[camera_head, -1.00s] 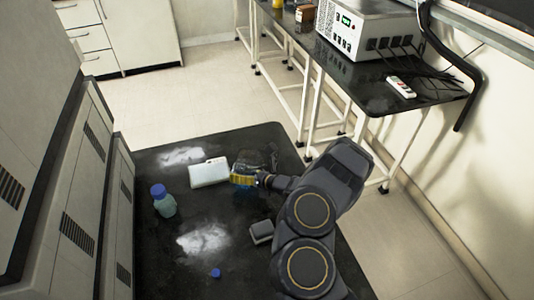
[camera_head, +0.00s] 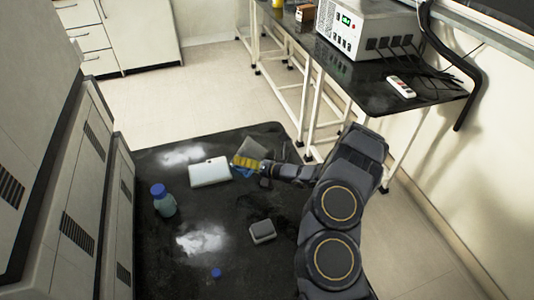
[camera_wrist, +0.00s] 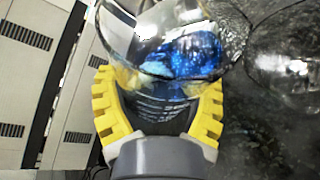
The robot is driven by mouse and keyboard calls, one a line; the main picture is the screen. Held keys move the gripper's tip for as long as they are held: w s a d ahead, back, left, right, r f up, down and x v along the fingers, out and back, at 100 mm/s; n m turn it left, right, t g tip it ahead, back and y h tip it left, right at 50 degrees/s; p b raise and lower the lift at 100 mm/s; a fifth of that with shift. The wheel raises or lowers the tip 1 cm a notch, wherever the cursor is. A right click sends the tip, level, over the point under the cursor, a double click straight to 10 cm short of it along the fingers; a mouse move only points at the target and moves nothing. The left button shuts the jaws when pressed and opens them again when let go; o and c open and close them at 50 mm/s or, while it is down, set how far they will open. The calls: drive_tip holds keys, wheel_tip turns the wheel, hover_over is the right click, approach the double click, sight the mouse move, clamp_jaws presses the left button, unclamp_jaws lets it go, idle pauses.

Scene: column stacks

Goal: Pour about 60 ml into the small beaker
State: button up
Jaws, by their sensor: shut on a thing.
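My gripper (camera_head: 248,163) has yellow fingers and is over the far part of the dark table. In the wrist view my gripper (camera_wrist: 160,88) is shut on a clear glass vessel (camera_wrist: 190,50) with blue liquid inside. The vessel looks tilted, and the liquid lies towards one side. A second clear, rounded glass (camera_wrist: 285,65) is at the right edge of the wrist view, close to the held vessel. I cannot tell if they touch or if this is the small beaker. Blue from the held vessel shows faintly under the fingers in the head view.
A white tablet-like block (camera_head: 210,172) lies left of my gripper. A blue-capped bottle (camera_head: 163,203) stands nearer left. A grey block (camera_head: 262,231) and a blue cap (camera_head: 216,273) lie on the dark table (camera_head: 165,260). A grey flat item (camera_head: 253,147) is just behind the gripper.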

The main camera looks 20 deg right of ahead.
drive_tip(key=shift+f+m+y, duration=0.2)
drive_tip(key=shift+m+y, duration=0.3)
idle(0.7)
drive_tip(key=shift+r+m+y+p, duration=0.3)
drive_tip(key=shift+r+m, duration=0.3)
drive_tip(key=shift+m, duration=0.1)
idle(1.3)
drive_tip(key=shift+w+d+r+m, duration=0.15)
drive_tip(key=shift+d+r+m, duration=0.2)
drive_tip(key=shift+m, duration=0.25)
idle(0.7)
drive_tip(key=shift+a+f+n, duration=0.15)
drive_tip(key=shift+a+n, duration=0.15)
drive_tip(key=shift+a+f+n, duration=0.25)
drive_tip(key=shift+f+n, duration=0.25)
drive_tip(key=shift+n, duration=0.2)
drive_tip(key=shift+d+f+n, duration=0.1)
drive_tip(key=shift+f+n, duration=0.15)
drive_tip(key=shift+n, duration=0.05)
drive_tip(key=shift+r+n+h, duration=0.3)
drive_tip(key=shift+n+h, duration=0.4)
drive_tip(key=shift+h, duration=0.1)
drive_tip(key=shift+d+f+n, duration=0.1)
drive_tip(key=shift+f+n, duration=0.4)
drive_tip(key=shift+f, duration=0.15)
drive_tip(key=shift+r+h, duration=0.2)
drive_tip(key=shift+h, duration=0.2)
